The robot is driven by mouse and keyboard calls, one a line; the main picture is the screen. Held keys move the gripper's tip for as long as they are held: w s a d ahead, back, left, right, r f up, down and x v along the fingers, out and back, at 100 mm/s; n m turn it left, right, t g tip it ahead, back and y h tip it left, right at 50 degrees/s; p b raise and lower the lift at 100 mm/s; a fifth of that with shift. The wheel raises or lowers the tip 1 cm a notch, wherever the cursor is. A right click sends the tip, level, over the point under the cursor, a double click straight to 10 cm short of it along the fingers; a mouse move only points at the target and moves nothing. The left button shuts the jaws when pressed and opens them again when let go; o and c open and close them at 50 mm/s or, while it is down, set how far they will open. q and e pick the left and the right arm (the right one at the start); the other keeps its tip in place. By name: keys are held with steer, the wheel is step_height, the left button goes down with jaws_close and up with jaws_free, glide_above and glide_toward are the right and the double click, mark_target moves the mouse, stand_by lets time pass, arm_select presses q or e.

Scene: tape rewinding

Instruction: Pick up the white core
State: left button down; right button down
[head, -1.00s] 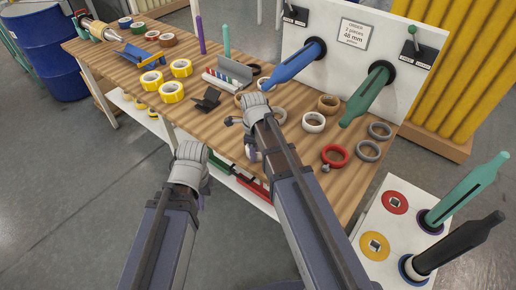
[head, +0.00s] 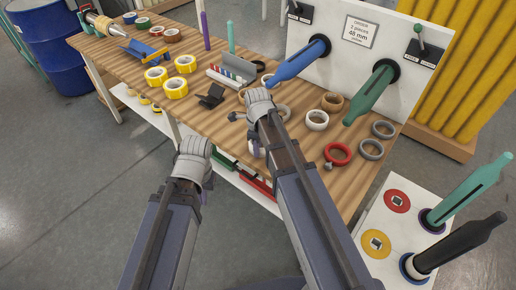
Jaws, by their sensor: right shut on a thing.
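A white ring (head: 317,121), which looks like the white core, lies on the wooden bench in front of the blue spindle. My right gripper (head: 254,110) is over the bench to its left, apart from it. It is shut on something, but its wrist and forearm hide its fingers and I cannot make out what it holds. My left gripper (head: 193,152) is in front of the bench's near edge, away from the ring. Its fingers are hidden behind its wrist, so I cannot tell whether it is open.
A red ring (head: 338,154) and grey rings (head: 371,150) lie to the right on the bench (head: 215,125). A blue spindle (head: 300,60) and a green spindle (head: 371,95) jut from the white panel. Yellow rolls (head: 176,87) lie at left. A white stand (head: 390,225) is at lower right.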

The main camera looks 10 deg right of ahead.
step_height(320, 180, up, 10)
steer(key=p, duration=0.9)
steer(key=shift+f, duration=0.25)
